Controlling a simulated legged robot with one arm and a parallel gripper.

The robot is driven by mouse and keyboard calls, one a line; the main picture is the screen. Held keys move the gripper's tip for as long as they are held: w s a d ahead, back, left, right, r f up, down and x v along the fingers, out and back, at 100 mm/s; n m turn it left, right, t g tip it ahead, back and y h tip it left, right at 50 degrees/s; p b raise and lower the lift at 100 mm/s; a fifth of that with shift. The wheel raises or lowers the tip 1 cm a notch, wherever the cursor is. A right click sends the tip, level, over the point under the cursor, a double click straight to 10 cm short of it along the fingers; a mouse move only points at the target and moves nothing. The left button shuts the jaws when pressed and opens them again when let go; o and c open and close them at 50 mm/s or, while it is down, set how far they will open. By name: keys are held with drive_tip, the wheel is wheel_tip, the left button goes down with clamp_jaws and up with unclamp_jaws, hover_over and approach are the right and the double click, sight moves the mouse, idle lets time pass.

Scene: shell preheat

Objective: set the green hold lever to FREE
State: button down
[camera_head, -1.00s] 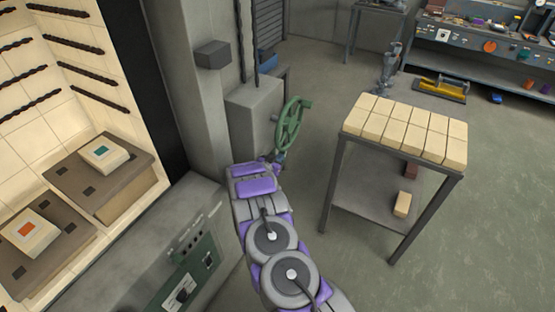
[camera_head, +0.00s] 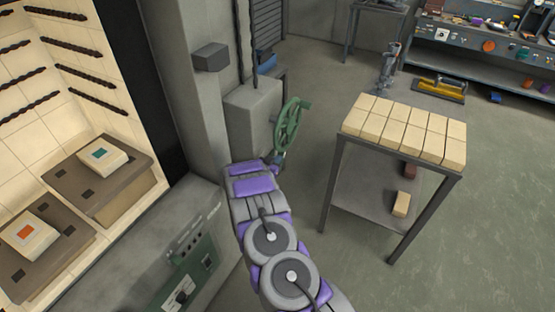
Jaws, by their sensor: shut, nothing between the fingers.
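A green spoked handwheel (camera_head: 287,127) stands upright beside a grey box housing (camera_head: 252,108), at the centre of the view. I cannot make out a separate green hold lever or any FREE marking; my arm covers part of this area. My grey and purple arm reaches up from the bottom edge. My gripper (camera_head: 274,160) is small in the picture and partly hidden by the arm, just below the wheel. It is shut with nothing in it. I cannot tell whether it touches the wheel or its mount.
A green control panel (camera_head: 190,284) is on the furnace front at lower left. The open furnace chamber holds two blocks (camera_head: 145,188) with white-topped pieces. A metal table (camera_head: 333,170) with cream bricks stands at right.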

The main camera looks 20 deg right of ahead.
drive_tip(key=v, duration=0.6)
drive_tip(key=shift+a, duration=0.25)
drive_tip(key=shift+d+f, duration=0.1)
